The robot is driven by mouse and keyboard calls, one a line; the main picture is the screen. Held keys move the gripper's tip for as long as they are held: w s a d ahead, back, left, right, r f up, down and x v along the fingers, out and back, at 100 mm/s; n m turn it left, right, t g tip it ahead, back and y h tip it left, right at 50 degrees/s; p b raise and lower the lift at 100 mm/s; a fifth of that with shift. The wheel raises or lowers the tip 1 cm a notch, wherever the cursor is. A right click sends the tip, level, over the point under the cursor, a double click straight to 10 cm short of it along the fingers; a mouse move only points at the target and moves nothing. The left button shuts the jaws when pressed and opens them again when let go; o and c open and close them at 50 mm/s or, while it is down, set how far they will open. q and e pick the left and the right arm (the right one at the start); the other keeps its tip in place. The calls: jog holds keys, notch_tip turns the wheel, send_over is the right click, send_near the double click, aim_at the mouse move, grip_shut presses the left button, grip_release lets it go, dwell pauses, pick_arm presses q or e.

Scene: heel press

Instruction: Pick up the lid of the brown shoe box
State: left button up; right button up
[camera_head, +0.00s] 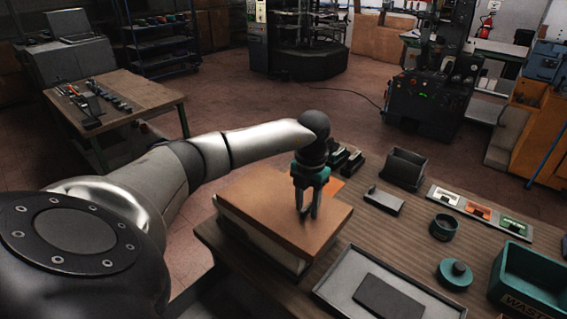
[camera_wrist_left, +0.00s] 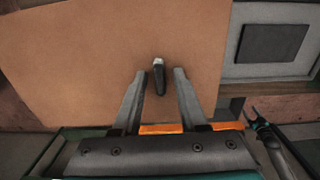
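The brown shoe box (camera_head: 255,243) stands near the left edge of the wooden workbench. Its flat brown lid (camera_head: 262,205) lies on top and fills much of the left wrist view (camera_wrist_left: 80,60). A small dark knob with a pale tip (camera_wrist_left: 159,75) shows against the lid. My left gripper (camera_head: 308,216) points down over the right part of the lid. In the left wrist view its two fingers (camera_wrist_left: 160,72) are apart, one on each side of the knob, with gaps visible. I cannot tell whether the fingertips touch the lid. My right gripper is not in view.
A grey tray (camera_head: 335,281) with a dark slab (camera_head: 388,297) lies close to the box's right. Behind are a dark open holder (camera_head: 404,168) and a flat grey block (camera_head: 384,200). A teal waste bin (camera_head: 530,280) stands at the right. Floor is open left of the bench.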

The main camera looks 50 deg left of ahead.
pick_arm(q)
grip_shut()
jog(key=shift+r, duration=0.1)
